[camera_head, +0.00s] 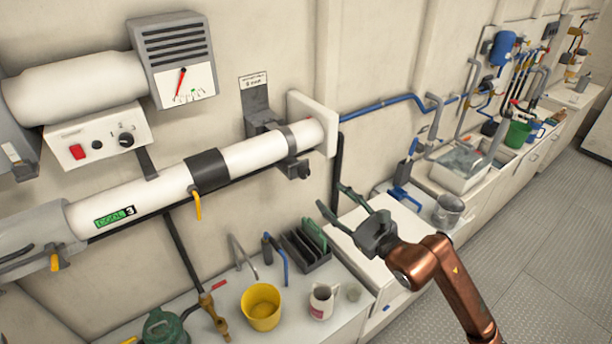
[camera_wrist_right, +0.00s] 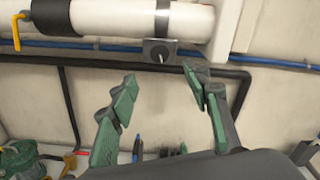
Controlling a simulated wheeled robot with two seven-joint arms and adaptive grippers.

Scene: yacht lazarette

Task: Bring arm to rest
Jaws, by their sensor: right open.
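My right gripper (camera_head: 345,206) is open and empty in the head view. It hangs in the air over the counter, in front of the wall, with its copper-coloured arm coming in from the lower right. In the right wrist view its two green-padded fingers (camera_wrist_right: 163,105) stand wide apart with nothing between them. Beyond them are the wall and a dark pipe. My left gripper is in neither view.
A white pipe (camera_head: 130,188) with yellow-handled valves runs along the wall on the left. On the counter below stand a yellow bucket (camera_head: 261,306), a mug (camera_head: 322,301) and a dark rack (camera_head: 306,250). A sink (camera_head: 462,166) lies farther right. The grey floor (camera_head: 540,240) at right looks clear.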

